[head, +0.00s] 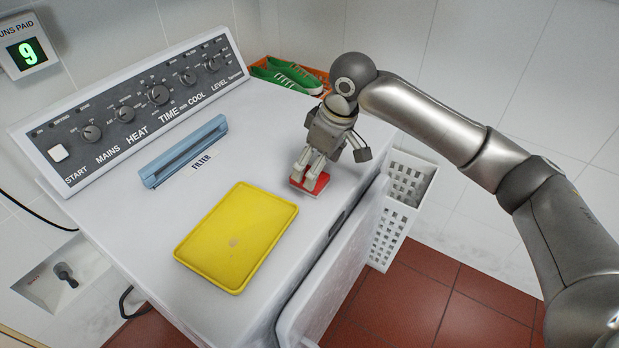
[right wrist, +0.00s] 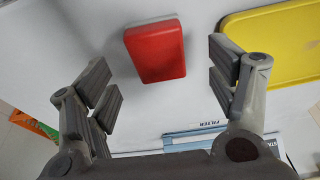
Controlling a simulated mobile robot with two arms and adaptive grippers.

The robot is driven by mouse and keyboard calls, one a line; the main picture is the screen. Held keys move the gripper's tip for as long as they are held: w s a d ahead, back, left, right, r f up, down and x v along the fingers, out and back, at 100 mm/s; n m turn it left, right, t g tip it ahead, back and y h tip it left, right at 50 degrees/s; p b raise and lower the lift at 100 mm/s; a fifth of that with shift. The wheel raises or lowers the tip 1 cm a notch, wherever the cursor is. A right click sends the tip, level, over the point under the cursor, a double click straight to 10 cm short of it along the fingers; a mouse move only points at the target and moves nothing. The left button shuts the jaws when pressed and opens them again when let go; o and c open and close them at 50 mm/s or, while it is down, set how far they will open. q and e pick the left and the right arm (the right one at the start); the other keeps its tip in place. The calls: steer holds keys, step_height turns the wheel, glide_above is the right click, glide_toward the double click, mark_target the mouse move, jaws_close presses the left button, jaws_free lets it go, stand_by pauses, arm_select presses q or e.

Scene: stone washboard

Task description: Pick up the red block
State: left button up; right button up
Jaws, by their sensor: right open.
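The red block (head: 312,182) lies on the white machine top, near its right edge and right of the yellow tray (head: 237,237). My right gripper (head: 308,176) is over the block in the head view and hides part of it. In the right wrist view the red block (right wrist: 155,51) shows whole, ahead of and between the two open fingers of my right gripper (right wrist: 165,85). Neither finger appears to touch it. My left gripper is not in view.
The machine has a control panel (head: 140,105) at the back and a blue filter handle (head: 184,151). Green shoes (head: 287,75) sit in an orange crate at the back. A white perforated basket (head: 402,205) stands beside the machine. The machine's door (head: 338,270) hangs open in front.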

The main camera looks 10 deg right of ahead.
steer(key=p+x, duration=0.1)
steer(key=x, duration=0.3)
steer(key=shift+w+f, duration=0.15)
steer(key=shift+w, duration=0.05)
steer(key=shift+w+a+f, duration=0.1)
steer(key=shift+f, duration=0.2)
steer(key=shift+c, duration=1.6)
steer(key=c, duration=0.9)
steer(key=shift+r, duration=0.1)
steer(key=shift+r+b, duration=0.3)
steer(key=shift+r, duration=0.3)
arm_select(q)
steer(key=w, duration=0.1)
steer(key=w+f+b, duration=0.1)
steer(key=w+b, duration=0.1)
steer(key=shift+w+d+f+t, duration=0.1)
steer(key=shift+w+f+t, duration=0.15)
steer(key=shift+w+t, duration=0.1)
arm_select(e)
steer(key=s+a+r, duration=0.1)
steer(key=s+r, duration=0.3)
steer(key=s+a+r, duration=0.2)
steer(key=s+r, duration=0.1)
steer(key=s, duration=0.1)
steer(key=s+a+r, duration=0.1)
steer(key=s+r, duration=0.3)
steer(key=s, duration=0.1)
steer(key=shift+s+a+r, duration=0.15)
steer(key=shift+a+r, duration=0.05)
steer(key=shift+r, duration=0.1)
